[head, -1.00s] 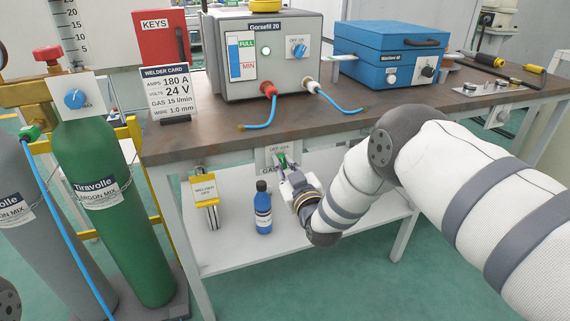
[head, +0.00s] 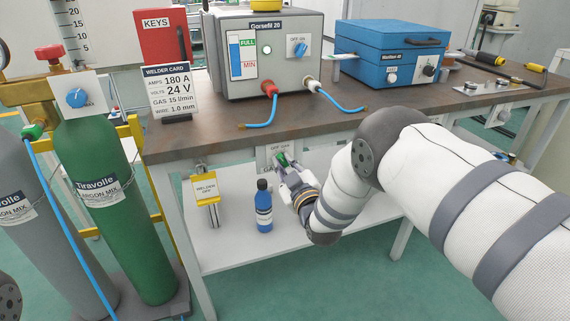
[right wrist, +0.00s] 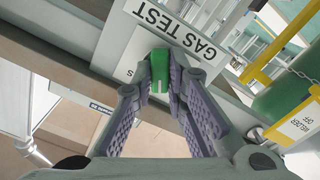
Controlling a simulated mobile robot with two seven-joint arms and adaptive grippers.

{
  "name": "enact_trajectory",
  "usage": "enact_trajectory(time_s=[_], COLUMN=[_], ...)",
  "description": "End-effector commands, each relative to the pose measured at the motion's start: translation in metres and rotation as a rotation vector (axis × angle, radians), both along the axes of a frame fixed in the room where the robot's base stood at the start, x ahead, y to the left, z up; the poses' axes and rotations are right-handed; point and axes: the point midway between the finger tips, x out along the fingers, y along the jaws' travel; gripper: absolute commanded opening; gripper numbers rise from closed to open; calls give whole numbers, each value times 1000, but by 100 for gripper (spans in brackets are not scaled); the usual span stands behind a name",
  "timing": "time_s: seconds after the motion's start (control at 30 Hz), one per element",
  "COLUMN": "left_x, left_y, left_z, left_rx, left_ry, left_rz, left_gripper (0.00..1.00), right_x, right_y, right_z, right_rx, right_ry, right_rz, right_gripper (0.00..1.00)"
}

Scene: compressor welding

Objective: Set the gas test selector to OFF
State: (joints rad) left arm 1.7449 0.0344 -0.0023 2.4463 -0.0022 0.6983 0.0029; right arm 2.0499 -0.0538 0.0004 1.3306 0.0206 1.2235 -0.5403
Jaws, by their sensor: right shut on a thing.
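The gas test selector (head: 283,159) is a green knob on a white plate under the front edge of the workbench. In the right wrist view the green knob (right wrist: 160,72) sits between the two fingers beside the GAS TEST label (right wrist: 172,37). My right gripper (head: 285,168) is shut on the knob; its fingers (right wrist: 163,85) lie on both sides of it. The plate's OFF and ON marks show small in the head view, and the fingers partly hide the knob, so I cannot tell its exact setting. My left gripper is not in view.
A blue bottle (head: 264,207) stands on the lower shelf (head: 235,252), just left of my right gripper. A green gas cylinder (head: 112,215) stands at the left. The Gorsefil 20 unit (head: 268,85) is on the bench.

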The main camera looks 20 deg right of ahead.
Motion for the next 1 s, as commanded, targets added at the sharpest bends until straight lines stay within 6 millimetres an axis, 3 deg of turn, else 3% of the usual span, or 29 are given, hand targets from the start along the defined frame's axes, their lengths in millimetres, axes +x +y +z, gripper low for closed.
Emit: enact_trajectory(time_s=[0.07,0.1,0.2,0.53,0.67,0.9,1.0], left_x=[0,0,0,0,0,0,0], left_y=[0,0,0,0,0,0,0], left_z=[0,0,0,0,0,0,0], left_rx=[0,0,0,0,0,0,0], left_ry=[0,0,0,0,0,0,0], left_rz=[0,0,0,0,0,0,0], left_gripper=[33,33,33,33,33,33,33], right_x=[0,0,0,-5,-29,-94,-110], right_y=[-1,-1,0,0,-1,-3,-4], right_z=[-1,-1,-1,-1,-1,-1,-1], right_rx=[-3,-3,-2,-1,-1,-2,-2], right_ry=[2,3,2,2,6,6,4], right_rz=[0,-1,0,0,0,0,0], right_gripper=[0,16,33,33,33,33,33])
